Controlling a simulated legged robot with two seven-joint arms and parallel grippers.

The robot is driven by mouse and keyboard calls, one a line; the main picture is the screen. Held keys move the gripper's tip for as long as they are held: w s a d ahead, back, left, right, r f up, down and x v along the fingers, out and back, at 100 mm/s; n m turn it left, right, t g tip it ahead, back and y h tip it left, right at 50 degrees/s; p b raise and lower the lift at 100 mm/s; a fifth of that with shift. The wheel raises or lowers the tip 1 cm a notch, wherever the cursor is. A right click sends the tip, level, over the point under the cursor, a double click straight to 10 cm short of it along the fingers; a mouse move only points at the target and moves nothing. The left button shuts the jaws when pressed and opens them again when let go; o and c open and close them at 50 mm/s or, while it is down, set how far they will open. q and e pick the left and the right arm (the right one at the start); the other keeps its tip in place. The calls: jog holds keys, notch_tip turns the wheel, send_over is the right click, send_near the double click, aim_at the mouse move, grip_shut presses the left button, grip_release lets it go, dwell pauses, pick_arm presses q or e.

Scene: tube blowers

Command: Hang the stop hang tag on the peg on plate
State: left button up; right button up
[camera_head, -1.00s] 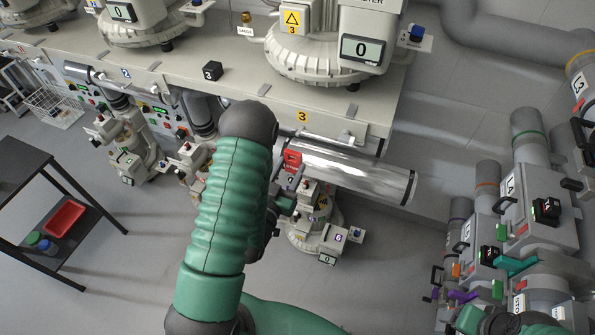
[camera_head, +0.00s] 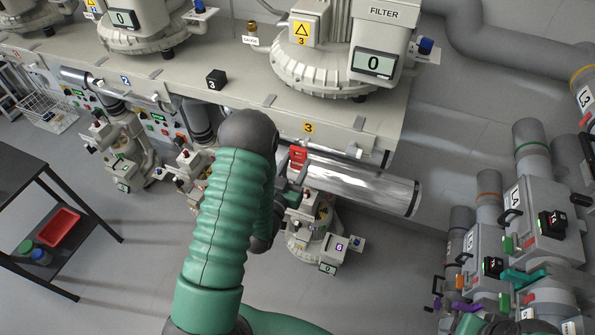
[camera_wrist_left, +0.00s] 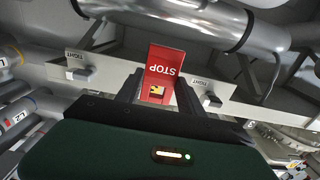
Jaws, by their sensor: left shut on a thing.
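The red STOP hang tag (camera_wrist_left: 165,68) is between the two dark fingers of my left gripper (camera_wrist_left: 160,88) in the left wrist view, its lettering upside down. The gripper is shut on it. In the head view the tag (camera_head: 297,157) shows red just below the bench's front edge, at the left end of a shiny cylinder. The cream plate (camera_wrist_left: 112,68) runs behind the tag, with TIGHT labels on both sides. A yellow and black patch shows through the tag's opening. I cannot make out the peg. My right gripper is not in view.
The shiny cylinder (camera_head: 362,187) lies close beside the tag. A pump unit (camera_head: 318,235) stands on the floor below. Valves and pipes (camera_head: 535,225) crowd the right side. A black cart (camera_head: 50,190) stands at left, with open floor between.

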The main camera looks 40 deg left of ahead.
aim_at(302, 160)
pick_arm(q)
jog(key=shift+w+a+f, duration=0.2)
jog(key=shift+w+a, duration=0.45)
jog(key=shift+a, duration=0.1)
jog(key=shift+w, duration=0.3)
jog(key=shift+w+d+r, duration=0.1)
jog(key=shift+w+d, duration=0.1)
jog(key=shift+d, duration=0.1)
jog(key=shift+c, duration=0.6)
jog(key=shift+w+d+r, duration=0.3)
jog(key=shift+w+d, duration=0.2)
jog(key=shift+d, duration=0.1)
grip_shut()
jog(key=shift+w+b, duration=0.3)
jog(key=shift+w, duration=0.05)
jog(key=shift+w+a+f, duration=0.1)
jog(key=shift+w, duration=0.25)
jog(key=shift+w+a+f+b, duration=0.2)
jog(key=shift+a+f+b, duration=0.1)
jog(key=shift+f+b, duration=0.1)
jog(key=o, duration=1.1)
grip_release()
jog(key=shift+c, duration=0.2)
jog(key=o, duration=0.5)
jog(key=shift+a+f, duration=0.1)
jog(key=shift+a, duration=0.3)
jog(key=shift+c, duration=0.2)
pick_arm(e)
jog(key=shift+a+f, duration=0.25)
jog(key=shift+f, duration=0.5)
